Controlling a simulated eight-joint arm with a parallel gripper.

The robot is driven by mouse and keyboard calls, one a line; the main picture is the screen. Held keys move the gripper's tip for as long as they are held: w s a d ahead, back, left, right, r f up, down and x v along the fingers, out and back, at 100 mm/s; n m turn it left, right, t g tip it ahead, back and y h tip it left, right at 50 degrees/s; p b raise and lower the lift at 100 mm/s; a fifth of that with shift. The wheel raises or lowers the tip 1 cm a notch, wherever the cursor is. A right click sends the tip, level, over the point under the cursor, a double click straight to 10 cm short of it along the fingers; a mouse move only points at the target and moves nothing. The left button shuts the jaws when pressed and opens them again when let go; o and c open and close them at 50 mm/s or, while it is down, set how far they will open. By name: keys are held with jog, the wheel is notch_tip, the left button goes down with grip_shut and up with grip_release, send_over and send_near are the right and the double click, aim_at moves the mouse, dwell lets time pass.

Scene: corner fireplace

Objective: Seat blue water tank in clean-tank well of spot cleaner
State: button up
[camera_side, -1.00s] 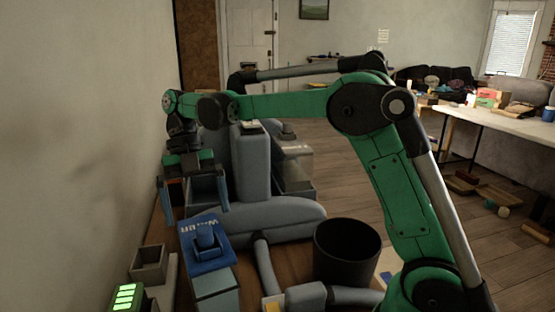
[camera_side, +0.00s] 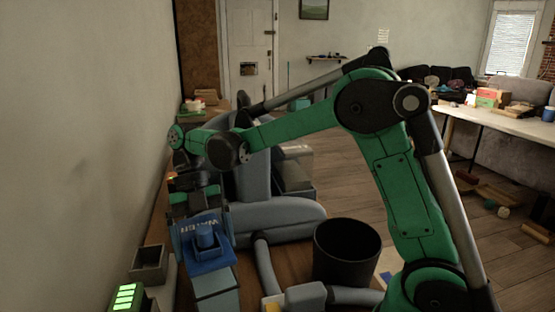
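The blue water tank (camera_side: 214,283) stands upright in the front left. It has a pale blue-grey body and a bright blue top marked WATER with a round blue cap (camera_side: 205,237). My gripper (camera_side: 203,232) is low, just behind the tank's top, with its fingers spread apart. The tank top overlaps the fingers in the picture, and I cannot tell whether they touch it. The grey-blue spot cleaner (camera_side: 272,217) stands behind the tank. Its open well on the left side is mostly hidden behind my gripper.
A black bin (camera_side: 346,252) stands right of the tank. A grey hose (camera_side: 266,268) runs beside the tank. A small grey open box (camera_side: 149,262) and a green-lit charger (camera_side: 125,297) are at left, near the wall. A clear-walled tank (camera_side: 294,174) sits on the cleaner's right side.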

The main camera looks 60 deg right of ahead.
grip_shut()
jog(key=shift+r, duration=0.1)
